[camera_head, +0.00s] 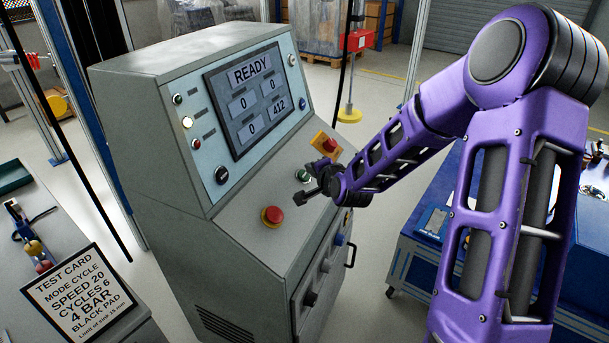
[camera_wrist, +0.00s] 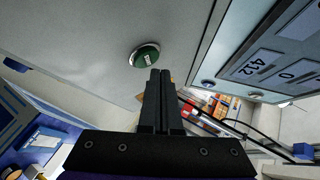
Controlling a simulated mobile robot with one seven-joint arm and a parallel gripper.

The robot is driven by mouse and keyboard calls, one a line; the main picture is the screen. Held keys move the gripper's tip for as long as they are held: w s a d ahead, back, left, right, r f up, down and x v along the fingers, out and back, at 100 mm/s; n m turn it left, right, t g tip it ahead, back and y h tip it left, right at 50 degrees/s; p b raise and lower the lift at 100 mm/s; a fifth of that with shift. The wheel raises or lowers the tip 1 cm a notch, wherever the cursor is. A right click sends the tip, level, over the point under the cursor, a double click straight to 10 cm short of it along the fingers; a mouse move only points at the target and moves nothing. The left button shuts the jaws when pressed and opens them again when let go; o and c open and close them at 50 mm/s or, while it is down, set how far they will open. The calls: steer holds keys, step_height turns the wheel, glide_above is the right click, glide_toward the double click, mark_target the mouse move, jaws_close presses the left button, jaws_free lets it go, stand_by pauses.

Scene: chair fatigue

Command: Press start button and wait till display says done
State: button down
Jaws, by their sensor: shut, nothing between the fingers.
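The grey machine console (camera_head: 180,130) has a display (camera_head: 256,97) that reads READY, with 0, 0, 0 and 412 in its boxes. The display also shows, turned and cut off, at the right of the wrist view (camera_wrist: 285,65). The green start button (camera_head: 303,175) sits on the sloping panel, partly hidden by my gripper in the head view. In the wrist view the button (camera_wrist: 145,55) is clear, just beyond my fingertips and slightly to their left. My gripper (camera_head: 302,197) is shut and empty. Its fingertips (camera_wrist: 160,73) appear close to the button; contact cannot be told.
A red mushroom button (camera_head: 272,216) is left of my gripper on the panel. Another red knob on a yellow plate (camera_head: 326,143) is behind it. Small knobs and lamps (camera_head: 222,175) line the display's left side. A test card (camera_head: 75,295) stands at lower left.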

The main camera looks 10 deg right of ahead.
steer(key=shift+w+a+f+b, duration=0.15)
steer(key=shift+a+f+b, duration=0.05)
steer(key=shift+f+b, duration=0.15)
steer(key=shift+w+a+f+b, duration=0.1)
steer(key=shift+a+f+b, duration=0.05)
steer(key=shift+f+b, duration=0.2)
stand_by(0.6)
steer(key=shift+s+d+r+p, duration=0.25)
steer(key=shift+d+r+p, duration=0.1)
steer(key=shift+r+p, duration=0.35)
steer(key=r+p, duration=0.1)
steer(key=s+d+r+p, duration=0.1)
steer(key=p, duration=0.1)
steer(key=d+r+p, duration=0.1)
steer(key=r, duration=0.1)
steer(key=shift+s+d+r, duration=0.1)
steer(key=shift+s+d, duration=0.05)
steer(key=shift+s, duration=0.1)
stand_by(0.8)
